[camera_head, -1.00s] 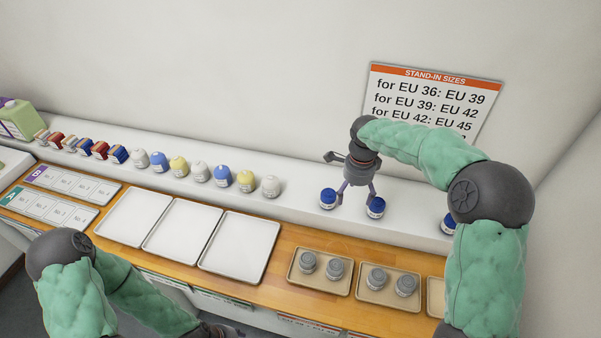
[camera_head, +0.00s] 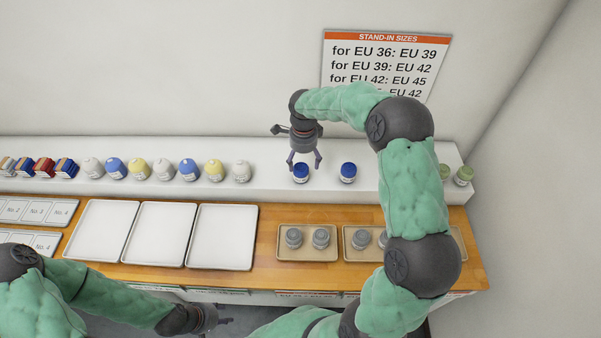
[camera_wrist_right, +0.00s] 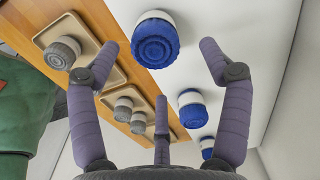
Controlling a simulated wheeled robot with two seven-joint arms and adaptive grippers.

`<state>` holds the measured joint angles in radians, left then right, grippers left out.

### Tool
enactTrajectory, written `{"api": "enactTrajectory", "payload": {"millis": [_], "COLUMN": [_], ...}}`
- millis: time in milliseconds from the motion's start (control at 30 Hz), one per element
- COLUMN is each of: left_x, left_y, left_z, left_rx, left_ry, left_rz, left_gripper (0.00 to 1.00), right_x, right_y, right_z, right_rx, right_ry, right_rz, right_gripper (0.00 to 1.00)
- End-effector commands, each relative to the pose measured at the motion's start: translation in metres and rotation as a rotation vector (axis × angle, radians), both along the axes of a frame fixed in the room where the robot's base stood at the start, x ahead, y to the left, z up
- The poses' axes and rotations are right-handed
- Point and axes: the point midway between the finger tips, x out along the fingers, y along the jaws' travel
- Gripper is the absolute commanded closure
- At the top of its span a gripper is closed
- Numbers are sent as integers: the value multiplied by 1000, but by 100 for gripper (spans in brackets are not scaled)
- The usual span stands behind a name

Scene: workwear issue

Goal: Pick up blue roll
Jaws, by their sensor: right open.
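Dark blue rolls with white lower parts stand on the white ledge. The left one (camera_head: 301,173) is just under my right gripper (camera_head: 304,164), and another (camera_head: 348,173) stands to its right. In the right wrist view the nearest blue roll (camera_wrist_right: 155,42) shows between the spread fingers of my right gripper (camera_wrist_right: 160,48), which is open and empty. Two more blue rolls (camera_wrist_right: 192,108) (camera_wrist_right: 207,146) show farther off there. Whether a finger touches the nearest one cannot be told. My left gripper (camera_head: 212,319) is low at the bottom left, its fingers unclear.
A row of white, blue and yellow round items (camera_head: 164,169) stands left on the ledge (camera_head: 265,168). Empty white trays (camera_head: 221,237) and tan trays (camera_head: 307,256) with grey jars (camera_head: 321,238) lie on the wooden counter. Green items (camera_head: 463,176) stand at the right.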

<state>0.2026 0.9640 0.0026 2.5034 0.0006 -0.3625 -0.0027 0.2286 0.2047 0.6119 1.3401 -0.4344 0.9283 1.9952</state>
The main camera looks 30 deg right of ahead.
Motion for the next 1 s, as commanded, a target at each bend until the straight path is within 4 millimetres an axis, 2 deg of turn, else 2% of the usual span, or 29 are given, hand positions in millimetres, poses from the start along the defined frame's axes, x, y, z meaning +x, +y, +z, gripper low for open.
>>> {"api": "enactTrajectory", "payload": {"millis": [300,567,667,800,1000], "left_x": [0,0,0,0,0], "left_y": [0,0,0,0,0], "left_z": [-1,-1,-1,-1,-1], "left_rx": [0,0,0,0,0], "left_ry": [-1,-1,-1,-1,0], "left_rz": [0,0,0,0,0], "left_gripper": [60,60,60,60,60], "right_x": [1,2,2,2,2], "right_y": [7,6,6,6,6], "right_z": [-42,-46,-46,-46,-46], "right_rx": [2,0,0,0,0], "right_ry": [4,0,1,1,1], "right_rz": [0,0,0,0,0], "right_gripper": [21,21,44,82,83]}}
